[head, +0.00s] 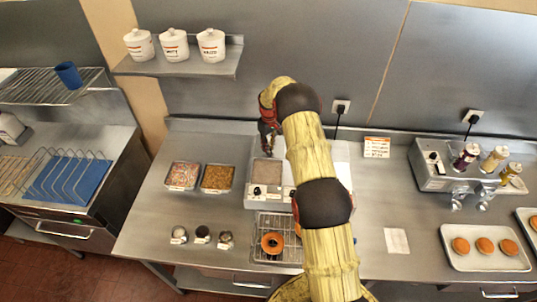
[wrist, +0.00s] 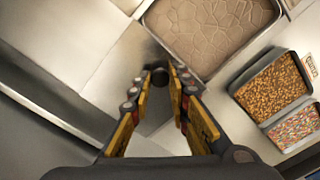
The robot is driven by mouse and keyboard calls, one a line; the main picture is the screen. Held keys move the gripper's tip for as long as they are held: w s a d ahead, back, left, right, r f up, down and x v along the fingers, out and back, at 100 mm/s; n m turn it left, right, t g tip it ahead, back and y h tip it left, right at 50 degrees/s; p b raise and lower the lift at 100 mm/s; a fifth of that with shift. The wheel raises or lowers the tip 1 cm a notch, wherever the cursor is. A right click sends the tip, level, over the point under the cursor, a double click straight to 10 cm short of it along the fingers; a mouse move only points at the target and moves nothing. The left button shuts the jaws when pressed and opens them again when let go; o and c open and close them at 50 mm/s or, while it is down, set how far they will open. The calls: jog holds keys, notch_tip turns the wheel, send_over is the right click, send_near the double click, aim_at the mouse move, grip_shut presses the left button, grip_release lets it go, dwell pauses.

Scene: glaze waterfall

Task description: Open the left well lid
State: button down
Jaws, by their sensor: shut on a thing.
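The two-well glaze warmer (head: 262,201) stands on the counter near the back wall. Its left well shows tan, crackled glaze (head: 267,172), uncovered; the glaze also fills the top of the wrist view (wrist: 210,25). My gripper (head: 268,150) is at the back edge of this well, pointing down. In the wrist view my gripper (wrist: 160,82) is shut on a dark round knob (wrist: 160,77), which appears to belong to the left well lid. A grey panel (wrist: 122,72) beside the knob looks like that lid, swung back. My arm hides much of the right well.
Trays of sprinkles (head: 182,176) and chopped topping (head: 218,178) sit left of the warmer. A wire rack (head: 262,222) with doughnuts is in front. Small jars (head: 202,234) stand front left. A wall shelf (head: 190,64) holds canisters. A doughnut tray (head: 486,262) lies at right.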

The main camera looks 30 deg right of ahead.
jog(key=c, duration=1.7)
grip_release()
jog(key=shift+o, duration=0.2)
notch_tip(320, 180, up, 12)
